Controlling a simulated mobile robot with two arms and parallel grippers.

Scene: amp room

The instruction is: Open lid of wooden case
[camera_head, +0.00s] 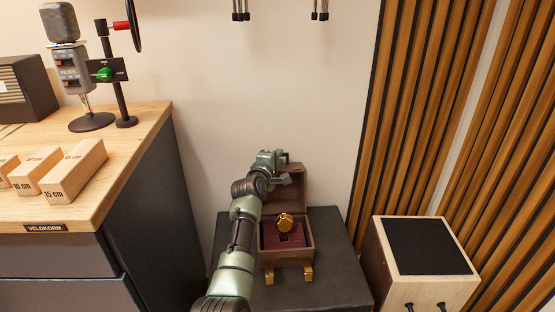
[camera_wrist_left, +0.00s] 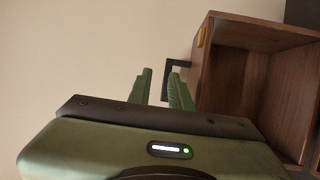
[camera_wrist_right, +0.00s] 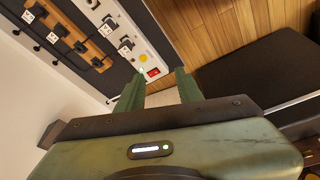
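The wooden case (camera_head: 310,250) stands on a dark box-like stand, with gold feet or clasps at its front. Its lid (camera_head: 297,190) is raised, standing upright at the back. Inside the case a gold watch (camera_head: 285,222) shows over a dark red lining. My left gripper (camera_head: 283,172) is at the upper left of the raised lid, and my arm hides part of the case's left side. In the left wrist view its fingers (camera_wrist_left: 161,88) are apart, with a brown wooden box part (camera_wrist_left: 235,75) close on the right. My right gripper (camera_wrist_right: 158,92) is open and empty, away from the case.
The dark stand (camera_head: 338,275) has bare room right of the case. A wooden speaker-like box (camera_head: 385,260) stands to its right. A wood-topped desk (camera_head: 130,150) with a microphone (camera_head: 70,60) is on the left. A panel with sockets (camera_wrist_right: 120,40) shows in the right wrist view.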

